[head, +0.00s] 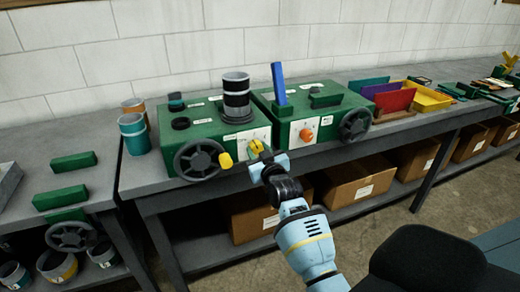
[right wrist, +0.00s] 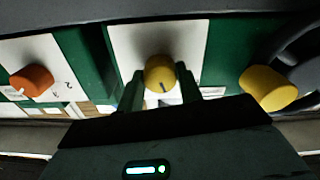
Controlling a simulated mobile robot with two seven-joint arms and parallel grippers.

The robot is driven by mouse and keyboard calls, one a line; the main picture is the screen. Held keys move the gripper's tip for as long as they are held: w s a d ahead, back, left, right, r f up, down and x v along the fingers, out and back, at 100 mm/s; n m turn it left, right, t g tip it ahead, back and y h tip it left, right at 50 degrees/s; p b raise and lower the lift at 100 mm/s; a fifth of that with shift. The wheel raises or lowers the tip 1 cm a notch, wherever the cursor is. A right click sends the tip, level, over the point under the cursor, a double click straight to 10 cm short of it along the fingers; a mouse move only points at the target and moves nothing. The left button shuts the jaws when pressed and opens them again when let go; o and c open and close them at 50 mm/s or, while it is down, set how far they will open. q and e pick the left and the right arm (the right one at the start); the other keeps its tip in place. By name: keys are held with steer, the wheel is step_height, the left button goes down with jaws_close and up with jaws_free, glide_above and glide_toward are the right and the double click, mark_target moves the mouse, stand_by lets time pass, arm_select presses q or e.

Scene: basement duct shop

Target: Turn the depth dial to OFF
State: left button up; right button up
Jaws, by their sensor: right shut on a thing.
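A yellow dial (head: 255,147) sits on the white front plate (head: 259,135) of the left green machine (head: 190,137). My right gripper (head: 262,157) reaches it from the front and is shut on it. In the right wrist view the yellow dial (right wrist: 160,70) sits between the two fingers (right wrist: 160,90), with a dark pointer mark on its face. The plate's lettering is too small or hidden to read, so I cannot tell which setting the mark points at. An orange dial (head: 306,135) is on the right green machine (head: 318,125); it also shows in the right wrist view (right wrist: 31,80). My left gripper is out of view.
A handwheel (head: 199,160) with a yellow handle (head: 225,160) is just left of the gripped dial; another handwheel (head: 355,125) is at right. A blue upright lever (head: 278,82) stands on the right machine. Cardboard boxes (head: 358,185) fill the lower shelf.

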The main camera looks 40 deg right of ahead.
steer(key=n+p, duration=0.1)
steer(key=n, duration=0.3)
steer(key=shift+r+n, duration=0.15)
steer(key=shift+n, duration=0.15)
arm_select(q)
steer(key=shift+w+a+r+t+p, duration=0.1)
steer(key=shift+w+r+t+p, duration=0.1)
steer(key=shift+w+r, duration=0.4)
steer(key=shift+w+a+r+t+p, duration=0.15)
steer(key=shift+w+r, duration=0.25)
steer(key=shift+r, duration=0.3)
arm_select(e)
steer(key=shift+n, duration=1.7)
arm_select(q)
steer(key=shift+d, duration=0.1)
arm_select(e)
steer(key=shift+n, duration=0.3)
steer(key=o, duration=1)
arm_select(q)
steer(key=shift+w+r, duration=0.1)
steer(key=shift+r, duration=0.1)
arm_select(e)
steer(key=shift+f+v, duration=0.2)
steer(key=shift+v, duration=3.7)
